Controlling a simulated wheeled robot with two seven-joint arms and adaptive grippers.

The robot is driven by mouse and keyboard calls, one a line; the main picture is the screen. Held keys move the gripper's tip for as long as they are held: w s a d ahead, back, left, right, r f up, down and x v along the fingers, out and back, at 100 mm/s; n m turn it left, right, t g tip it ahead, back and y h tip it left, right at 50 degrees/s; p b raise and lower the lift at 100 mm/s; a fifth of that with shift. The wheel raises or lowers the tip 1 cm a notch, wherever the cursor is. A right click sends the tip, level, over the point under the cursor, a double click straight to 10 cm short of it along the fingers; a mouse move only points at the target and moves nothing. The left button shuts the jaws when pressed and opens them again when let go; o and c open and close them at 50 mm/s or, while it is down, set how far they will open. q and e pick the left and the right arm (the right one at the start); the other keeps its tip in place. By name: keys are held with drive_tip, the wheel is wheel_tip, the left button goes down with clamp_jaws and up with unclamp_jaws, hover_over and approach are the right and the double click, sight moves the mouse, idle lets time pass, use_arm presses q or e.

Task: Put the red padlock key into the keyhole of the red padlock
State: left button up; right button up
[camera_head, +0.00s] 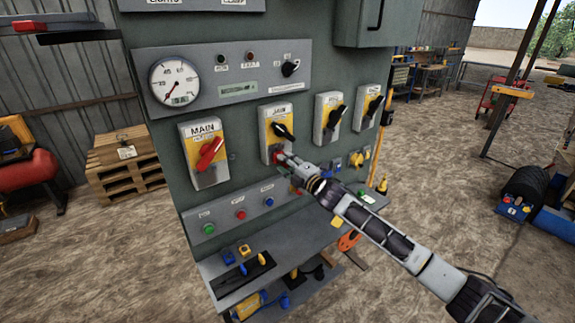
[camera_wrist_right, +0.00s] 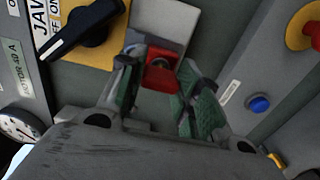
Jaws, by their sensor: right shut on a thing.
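The red padlock (camera_head: 277,156) hangs at the lower part of the yellow JAW switch plate, mostly behind my right gripper (camera_head: 283,160) in the head view. In the right wrist view the padlock (camera_wrist_right: 161,53) shows as a dark red block against a pale plate. My right gripper (camera_wrist_right: 160,78) has its green-padded fingers on both sides of a brighter red piece, which looks like the bow of the red key (camera_wrist_right: 160,82). The key's bow overlaps the padlock's underside. I cannot tell how far the key's shank is in the keyhole. My left gripper is out of view.
The black JAW switch handle (camera_head: 284,131) is just above the gripper. The red MAIN switch (camera_head: 209,153) is to the left. A sloping button panel (camera_head: 222,221) and a grey shelf (camera_head: 325,232) lie below. A black key tray (camera_head: 244,276) sits lower left.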

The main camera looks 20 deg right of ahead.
drive_tip(key=o, duration=0.9)
drive_tip(key=shift+w, duration=0.1)
drive_tip(key=shift+s, duration=0.2)
drive_tip(key=shift+p+v, duration=0.45)
drive_tip(key=shift+v, duration=3.9)
drive_tip(key=shift+m, duration=0.4)
